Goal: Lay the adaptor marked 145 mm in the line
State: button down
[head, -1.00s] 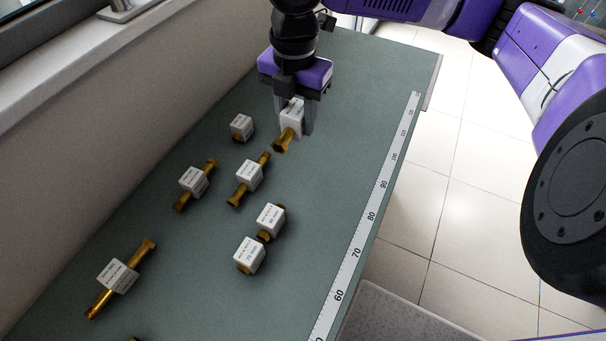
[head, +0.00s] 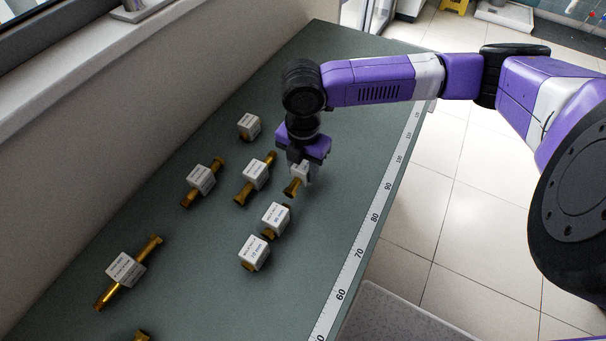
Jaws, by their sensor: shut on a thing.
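My gripper (head: 303,180) is shut on an adaptor (head: 293,187), a white labelled block with a brass end pointing to the lower left. Its label is too small to read, and the fingers hide part of it. It is low over the bench or touching it; I cannot tell which. Just below it in the picture are an adaptor (head: 275,218) and another (head: 252,252) with short brass ends. To the left is an adaptor with long brass ends (head: 255,176). I cannot make out which adaptor is marked 145 mm.
More adaptors lie at left: a small one (head: 249,125), a long one (head: 201,179) and a longer one (head: 126,269). A brass end (head: 141,336) shows at the bottom edge. A ruler strip (head: 353,257) runs along the bench's right edge. The green bench (head: 335,65) is clear at the far end.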

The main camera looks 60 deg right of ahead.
aim_at(303, 177)
jog(key=shift+f, duration=1.5)
jog(key=shift+f, duration=0.1)
jog(key=shift+f, duration=0.1)
jog(key=c, duration=0.9)
grip_release()
